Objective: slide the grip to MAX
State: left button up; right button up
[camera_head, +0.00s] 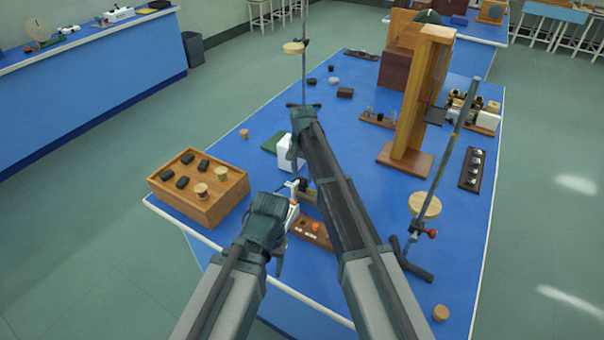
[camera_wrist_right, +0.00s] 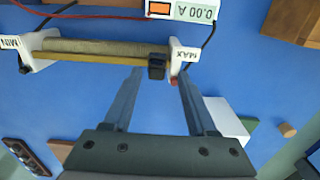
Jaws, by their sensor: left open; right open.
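The slide rheostat (camera_wrist_right: 95,52) shows in the right wrist view as a tan tube with a rod between white end plates marked MIN (camera_wrist_right: 8,46) and MAX (camera_wrist_right: 187,55). Its black grip (camera_wrist_right: 157,66) sits on the rod close beside the MAX plate. My right gripper (camera_wrist_right: 160,73) is open, its fingers reaching to either side of the grip; I cannot tell whether they touch it. In the head view the rheostat (camera_head: 309,197) is partly hidden by my right arm. My left gripper (camera_head: 284,234) is open and empty, left of the rheostat.
A white meter (camera_wrist_right: 185,9) reading 0.00 A stands beside the rheostat, with cables near. A wooden box (camera_head: 195,203) with weights is at the left. A wooden stand (camera_head: 409,110) and a metal rod stand (camera_head: 440,165) rise at the right.

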aim_at(302, 179)
notch_tip(302, 179, up, 12)
jog(key=p, duration=1.1)
jog(key=s+f+n+b, duration=0.2)
jog(key=s+n, duration=0.1)
jog(key=s, duration=0.8)
jog(key=s+f+n+b, duration=0.2)
jog(key=s+n, duration=0.2)
jog(key=s, duration=0.7)
jog(key=s+d+f+n+h+b, duration=0.1)
jog(key=s+f+n+b, duration=0.1)
jog(key=s, duration=1)
jog(key=shift+f+n, duration=0.15)
jog(key=shift+n, duration=0.65)
jog(key=shift+d, duration=0.15)
